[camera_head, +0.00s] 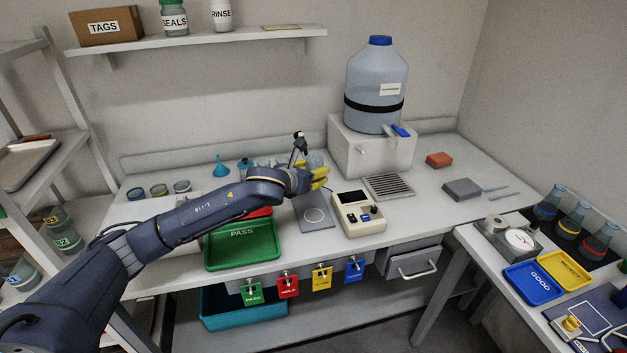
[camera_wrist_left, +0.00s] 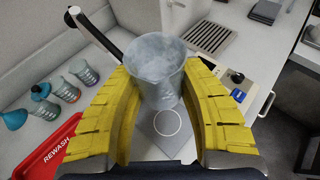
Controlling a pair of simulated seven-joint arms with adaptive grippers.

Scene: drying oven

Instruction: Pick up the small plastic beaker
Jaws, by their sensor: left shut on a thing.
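The small plastic beaker (camera_wrist_left: 156,72) is translucent grey and stands between the yellow fingers of my left gripper (camera_wrist_left: 160,105) in the left wrist view. Both fingers press on its sides, and it looks upright. In the head view the beaker (camera_head: 315,160) shows only partly, behind the yellow fingers of my left gripper (camera_head: 320,178). A grey plate with a white circle (camera_head: 315,217) lies below and in front of the gripper; it also shows under the beaker in the left wrist view (camera_wrist_left: 167,123). My right gripper is not in view.
A beige instrument (camera_head: 358,213) and a drain grille (camera_head: 388,186) are to the right of the plate. A green PASS tray (camera_head: 242,258) is at the front left. Several small bottles and a blue funnel (camera_head: 220,166) stand behind my arm. A large water jug (camera_head: 376,85) stands on a white block.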

